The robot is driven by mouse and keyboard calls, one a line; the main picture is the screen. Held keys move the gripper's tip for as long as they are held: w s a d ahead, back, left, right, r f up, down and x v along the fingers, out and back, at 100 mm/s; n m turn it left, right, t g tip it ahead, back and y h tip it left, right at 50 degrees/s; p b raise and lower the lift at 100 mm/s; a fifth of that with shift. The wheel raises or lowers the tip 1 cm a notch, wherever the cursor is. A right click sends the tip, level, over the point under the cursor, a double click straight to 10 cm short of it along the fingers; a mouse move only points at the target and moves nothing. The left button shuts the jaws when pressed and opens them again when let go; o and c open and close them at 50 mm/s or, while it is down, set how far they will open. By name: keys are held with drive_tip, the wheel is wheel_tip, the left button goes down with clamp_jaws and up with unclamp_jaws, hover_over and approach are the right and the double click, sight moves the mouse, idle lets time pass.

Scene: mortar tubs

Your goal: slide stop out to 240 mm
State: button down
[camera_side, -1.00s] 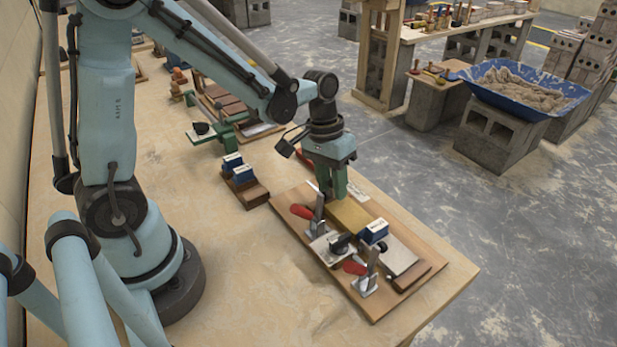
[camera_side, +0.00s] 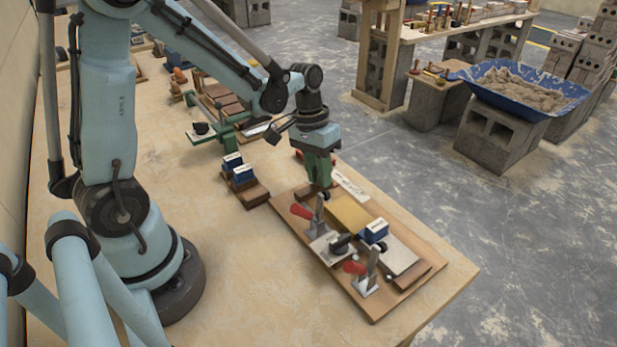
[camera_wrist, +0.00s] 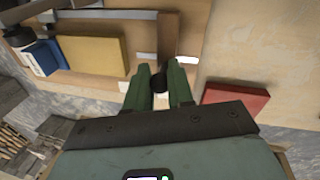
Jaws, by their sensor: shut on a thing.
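My gripper (camera_side: 322,184) is low over the far end of the wooden jig board (camera_side: 405,298). In the wrist view its green fingers (camera_wrist: 160,78) are shut on a small black knob (camera_wrist: 158,84). The knob sits at the near end of a brown wooden stop bar (camera_wrist: 168,36). In the side view the bar (camera_side: 305,192) is partly hidden by the fingers. A yellow block (camera_side: 349,215) lies on the board, apart from the bar. A pale scale strip (camera_side: 350,186) runs along the board's far edge; its marks are too small to read.
Two red-handled clamps (camera_side: 302,211) and a blue-and-white block (camera_side: 374,231) stand on the board. A red block (camera_wrist: 236,96) lies beyond the board's end, close to the fingers. Blue blocks on a wooden base (camera_side: 243,178) stand left of the board.

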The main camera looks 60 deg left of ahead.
drive_tip(key=c, duration=1)
unclamp_jaws()
drive_tip(key=shift+r, duration=0.1)
drive_tip(key=r, duration=0.4)
drive_tip(key=a+r, duration=0.1)
drive_tip(key=r, duration=0.2)
drive_tip(key=a+r, duration=0.1)
drive_tip(key=r, duration=0.3)
drive_tip(key=shift+s+a+r, duration=0.15)
drive_tip(key=shift+s+r, duration=0.1)
drive_tip(key=shift+r, duration=0.1)
drive_tip(key=shift+s+d+f+m+t+y, duration=0.25)
drive_tip(key=shift+s+d+m+t+y, duration=0.1)
drive_tip(key=shift+s+d+t, duration=0.65)
drive_tip(key=shift+s+d+f+m+t+y, duration=0.35)
drive_tip(key=shift+s+d+t, duration=0.3)
drive_tip(key=shift+s+t, duration=0.5)
drive_tip(key=shift+s+d+f+m+t+y, duration=0.2)
drive_tip(key=shift+s+d+m+t+y, duration=0.2)
drive_tip(key=shift+s+d+t, duration=0.65)
